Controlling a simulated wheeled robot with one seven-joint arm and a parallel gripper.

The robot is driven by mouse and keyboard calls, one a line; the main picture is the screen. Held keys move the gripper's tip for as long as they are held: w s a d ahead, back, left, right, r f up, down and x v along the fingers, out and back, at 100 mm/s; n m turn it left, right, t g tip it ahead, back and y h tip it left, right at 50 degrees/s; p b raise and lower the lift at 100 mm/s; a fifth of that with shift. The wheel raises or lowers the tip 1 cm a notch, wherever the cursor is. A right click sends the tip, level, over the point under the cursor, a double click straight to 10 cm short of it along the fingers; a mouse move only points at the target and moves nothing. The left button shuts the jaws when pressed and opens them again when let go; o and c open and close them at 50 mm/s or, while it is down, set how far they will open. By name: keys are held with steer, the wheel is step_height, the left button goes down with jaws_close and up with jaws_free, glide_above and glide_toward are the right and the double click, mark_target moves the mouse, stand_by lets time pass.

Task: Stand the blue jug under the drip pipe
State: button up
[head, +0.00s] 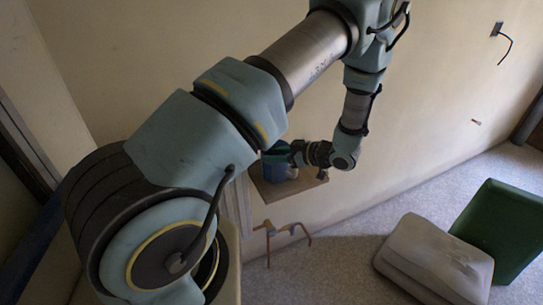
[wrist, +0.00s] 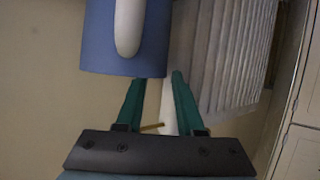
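The blue jug (head: 275,168) stands on a small wooden shelf (head: 308,187) by the wall in the head view, partly hidden by my arm. In the wrist view the jug (wrist: 98,40) fills the upper left, with its pale handle (wrist: 128,25) facing the camera. My gripper (wrist: 161,76) is open; its two green fingers point toward the jug's lower edge and nothing is clearly held between them. In the head view my gripper (head: 297,153) is right beside the jug; contact cannot be told. A short copper pipe stub (head: 476,122) sticks out of the wall at right.
Bent copper-coloured pipework (head: 282,230) stands low below the shelf. A grey cushion-like block (head: 435,260) and a green panel or box (head: 503,228) are on the carpet at right. A ribbed pale panel (wrist: 235,50) is right of the jug. A loose cable (head: 507,46) hangs from the wall.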

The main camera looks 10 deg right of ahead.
steer(key=b+v, duration=0.3)
steer(key=v, duration=0.8)
steer(key=w+a+r+m+h, duration=0.4)
steer(key=w+r+m+h, duration=0.2)
steer(key=w+r+h, duration=0.45)
steer(key=s+a+m+g, duration=0.6)
steer(key=s+a, duration=1.1)
steer(key=a, duration=0.1)
steer(key=shift+a, duration=0.2)
steer(key=shift+s+r, duration=0.1)
steer(key=shift+r, duration=0.05)
